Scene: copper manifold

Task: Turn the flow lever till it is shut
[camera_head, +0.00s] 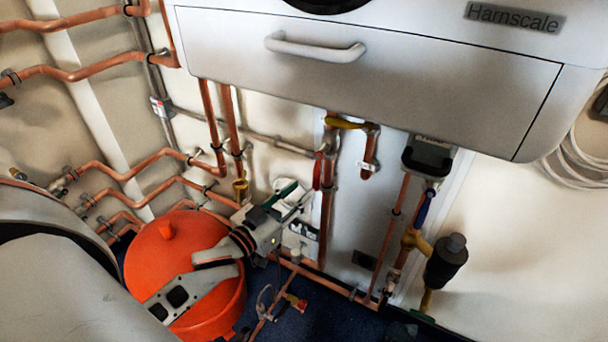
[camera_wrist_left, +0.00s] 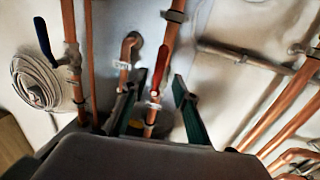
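A red lever (camera_head: 317,172) sits on a vertical copper pipe below the white boiler. In the left wrist view the red lever (camera_wrist_left: 160,68) lies nearly along its pipe, slightly tilted. A blue lever (camera_head: 425,208) is on another pipe to the right; it also shows in the left wrist view (camera_wrist_left: 43,40). No readable label shows which one is the flow lever. My left gripper (camera_head: 298,200) is just left of the red lever. In the left wrist view its green-edged fingers are spread, with the red lever seen between them; contact cannot be told. My right gripper is not in view.
The boiler (camera_head: 370,70) hangs above. An orange vessel (camera_head: 200,235) stands below my left arm. A dark cylinder (camera_head: 447,260) is at the right. Copper pipes (camera_head: 140,165) run along the left wall.

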